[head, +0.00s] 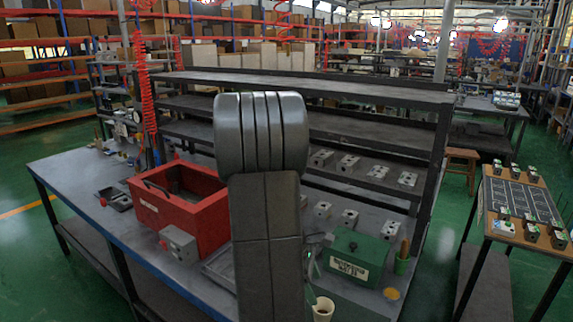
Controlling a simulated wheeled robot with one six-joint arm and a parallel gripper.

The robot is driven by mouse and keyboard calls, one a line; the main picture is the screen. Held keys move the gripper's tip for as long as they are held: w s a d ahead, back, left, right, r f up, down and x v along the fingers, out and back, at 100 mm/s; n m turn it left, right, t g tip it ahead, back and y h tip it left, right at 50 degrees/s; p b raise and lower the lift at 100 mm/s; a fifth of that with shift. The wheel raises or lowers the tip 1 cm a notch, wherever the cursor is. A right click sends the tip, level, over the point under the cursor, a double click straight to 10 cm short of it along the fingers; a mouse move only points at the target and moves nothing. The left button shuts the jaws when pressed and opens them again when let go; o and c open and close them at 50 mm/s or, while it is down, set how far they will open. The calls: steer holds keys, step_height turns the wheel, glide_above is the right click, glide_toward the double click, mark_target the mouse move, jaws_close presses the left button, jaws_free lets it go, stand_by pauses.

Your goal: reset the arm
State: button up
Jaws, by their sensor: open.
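My arm (267,220) rises through the middle of the head view, in front of the workbench. Its thick rounded grey joint (262,133) is at the top, with a straight dark link below it running out of the bottom of the picture. My gripper is not visible; I cannot tell where it is or what it is near. The arm hides part of the bench and shelves behind it.
A red bin (180,215), a grey box (180,244) and a green box (356,256) stand on the workbench (75,172). Valve blocks (349,218) stand behind, with more on the shelf. A side table (520,202) holds several blocks. Green floor is clear between.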

mark_target(322, 300)
steer(key=x, duration=0.7)
steer(key=shift+s+f, duration=0.1)
steer(key=shift+r, duration=1.7)
steer(key=shift+f, duration=0.1)
